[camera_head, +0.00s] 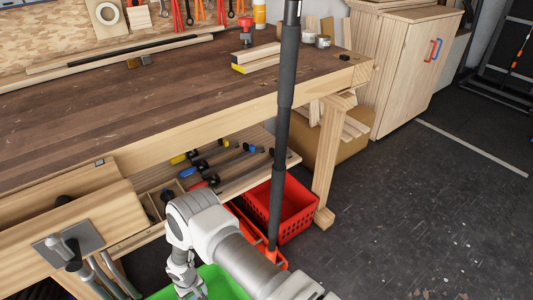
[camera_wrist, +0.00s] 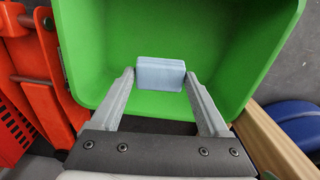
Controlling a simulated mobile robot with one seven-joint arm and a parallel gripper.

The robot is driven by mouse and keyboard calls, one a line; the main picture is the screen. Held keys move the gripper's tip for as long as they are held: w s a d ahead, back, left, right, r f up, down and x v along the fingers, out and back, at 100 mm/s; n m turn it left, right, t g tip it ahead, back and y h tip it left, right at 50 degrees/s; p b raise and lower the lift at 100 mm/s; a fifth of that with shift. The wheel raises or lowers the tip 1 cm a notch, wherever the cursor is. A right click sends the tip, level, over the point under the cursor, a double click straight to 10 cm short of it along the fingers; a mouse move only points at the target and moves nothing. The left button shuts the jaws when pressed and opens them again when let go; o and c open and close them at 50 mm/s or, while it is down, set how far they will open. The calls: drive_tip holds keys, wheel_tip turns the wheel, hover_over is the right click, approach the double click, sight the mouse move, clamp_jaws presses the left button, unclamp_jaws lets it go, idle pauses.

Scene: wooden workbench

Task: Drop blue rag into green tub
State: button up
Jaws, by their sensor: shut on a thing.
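The blue rag (camera_wrist: 160,74) is a small pale blue folded block in the wrist view. My gripper (camera_wrist: 160,78) is shut on it, with one finger at each side of the rag. The green tub (camera_wrist: 232,60) lies behind and below the rag in the wrist view, and the rag appears over its open inside. I cannot tell the height of the rag above the tub's floor. In the head view the green tub (camera_head: 222,281) shows at the bottom edge, partly hidden by my arm. The rag is hidden there.
A red crate (camera_head: 292,208) stands on the floor under the wooden workbench (camera_head: 150,95). Orange-red plastic (camera_wrist: 35,95) stands left of the tub in the wrist view. A wooden beam (camera_wrist: 272,142) and a blue round object (camera_wrist: 292,120) are at right. Dark floor (camera_head: 430,220) is open at right.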

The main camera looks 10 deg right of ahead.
drive_tip(key=shift+f, duration=0.2)
drive_tip(key=o, duration=1.3)
drive_tip(key=shift+o, duration=0.2)
wheel_tip(320, 180, up, 18)
drive_tip(key=p, duration=0.6)
drive_tip(key=shift+f, duration=0.25)
